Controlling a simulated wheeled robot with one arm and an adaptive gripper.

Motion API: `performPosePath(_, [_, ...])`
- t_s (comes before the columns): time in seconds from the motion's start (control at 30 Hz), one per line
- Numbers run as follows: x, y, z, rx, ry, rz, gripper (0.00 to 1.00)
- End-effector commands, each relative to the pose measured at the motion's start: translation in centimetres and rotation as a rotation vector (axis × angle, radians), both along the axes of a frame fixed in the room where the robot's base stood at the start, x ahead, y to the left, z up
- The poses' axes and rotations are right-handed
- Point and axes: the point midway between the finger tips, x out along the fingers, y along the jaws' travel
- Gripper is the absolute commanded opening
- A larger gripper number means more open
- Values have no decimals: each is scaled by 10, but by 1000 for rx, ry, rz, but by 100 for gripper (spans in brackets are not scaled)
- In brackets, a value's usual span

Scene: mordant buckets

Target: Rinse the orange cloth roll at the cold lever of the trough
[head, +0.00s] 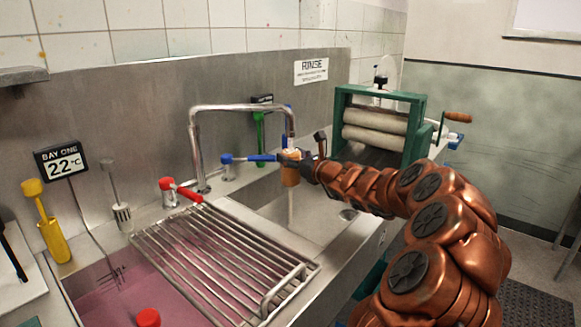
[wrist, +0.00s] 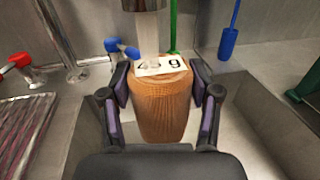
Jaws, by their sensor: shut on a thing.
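The orange cloth roll (head: 290,174) is upright under the spout (head: 291,122) of the trough (head: 262,212). My gripper (head: 303,168) is shut on its sides, holding it above the basin. In the wrist view, the roll (wrist: 160,108) sits between both fingers of my gripper (wrist: 160,92). A white tag with dark marks (wrist: 165,66) lies on its top, partly covered by a pale stream from the spout (wrist: 143,4). A pale streak also shows below the roll in the head view. The blue cold lever (head: 250,158) points right, its end close to the roll; the red lever (head: 186,193) is further left.
A metal rack (head: 215,262) covers part of a pink-filled bay at left, beside a sign reading 22 °C (head: 62,158). A green roller wringer (head: 385,98) stands behind my arm at right. Green (head: 260,135) and blue (wrist: 229,38) brushes are against the back wall.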

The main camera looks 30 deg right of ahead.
Motion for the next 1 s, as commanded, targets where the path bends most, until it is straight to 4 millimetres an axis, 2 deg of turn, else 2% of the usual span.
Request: performPosePath(1.0, [-5,5,1,0,1,-1,23])
